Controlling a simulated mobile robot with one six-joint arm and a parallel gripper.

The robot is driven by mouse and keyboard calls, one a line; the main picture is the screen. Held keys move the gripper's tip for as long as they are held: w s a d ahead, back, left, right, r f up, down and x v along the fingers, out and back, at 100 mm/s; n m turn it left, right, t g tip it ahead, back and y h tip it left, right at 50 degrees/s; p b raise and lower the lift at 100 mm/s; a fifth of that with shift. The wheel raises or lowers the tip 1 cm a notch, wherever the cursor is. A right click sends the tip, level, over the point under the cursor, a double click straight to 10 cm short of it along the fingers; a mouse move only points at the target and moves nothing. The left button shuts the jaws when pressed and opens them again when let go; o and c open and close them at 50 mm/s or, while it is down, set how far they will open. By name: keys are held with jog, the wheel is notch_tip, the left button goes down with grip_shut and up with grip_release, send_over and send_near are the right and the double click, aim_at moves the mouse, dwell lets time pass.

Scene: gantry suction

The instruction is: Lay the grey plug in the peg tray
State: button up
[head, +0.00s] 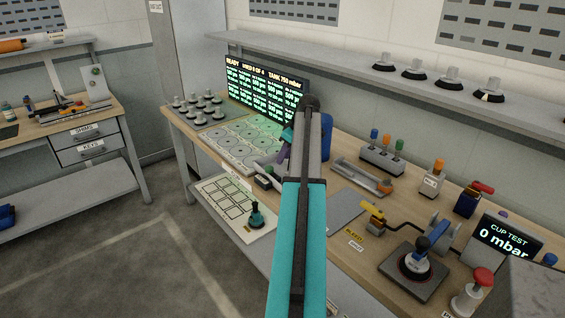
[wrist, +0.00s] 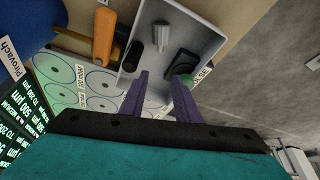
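My gripper (wrist: 164,76) is open in the wrist view, its two purple fingers apart with nothing between them. A grey plug (wrist: 160,38) lies in a light grey tray (wrist: 205,28), ahead of the fingertips and apart from them. In the head view my teal arm hides most of the gripper (head: 283,153) and much of the tray below it. Another shallow grey tray (head: 345,166) lies right of my arm, with an orange-ended cylinder in it. I cannot tell from labels which one is the peg tray.
A black piece (wrist: 131,56) and a dark block (wrist: 182,62) lie in the tray near the fingers. An orange-handled tool (wrist: 103,38) is beside it. A block with coloured pegs (head: 380,157) stands behind the right tray. A grey mat (head: 346,210) looks bare.

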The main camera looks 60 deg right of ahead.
jog(key=b+v, duration=0.1)
jog(key=v, duration=0.6)
jog(key=shift+r, duration=0.35)
jog(key=shift+s, duration=0.1)
dwell(0.4)
